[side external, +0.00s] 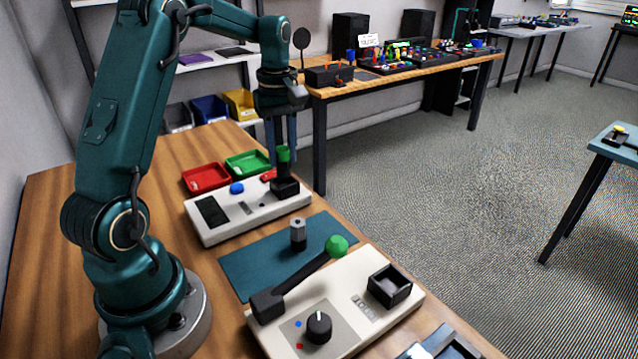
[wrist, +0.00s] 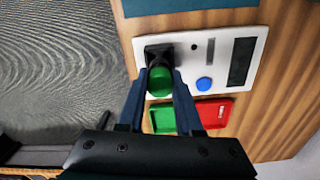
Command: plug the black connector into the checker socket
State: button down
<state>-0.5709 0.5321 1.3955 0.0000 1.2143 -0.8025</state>
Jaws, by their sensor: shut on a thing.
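My gripper (side external: 281,150) points down at the far white checker box (side external: 222,227), its fingers shut on a green-topped piece (side external: 283,154) with a black lower part (side external: 284,173), which I take as the black connector. The green top also shows between the fingertips in the wrist view (wrist: 160,81). The piece stands about upright and its black part meets the black square socket block (side external: 286,189) at the box's right end. The block also shows in the wrist view (wrist: 155,50). How deep it sits is hidden.
The checker box has a blue button (side external: 237,188) and a dark screen (side external: 212,211). Red (side external: 205,178) and green (side external: 248,163) trays lie behind it.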

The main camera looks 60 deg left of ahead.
aim_at(283, 166)
jog(key=shift+f, duration=1.9)
dwell(0.8)
grip_release()
dwell(0.3)
jog(key=shift+r, duration=0.1)
jog(key=shift+r, duration=3.45)
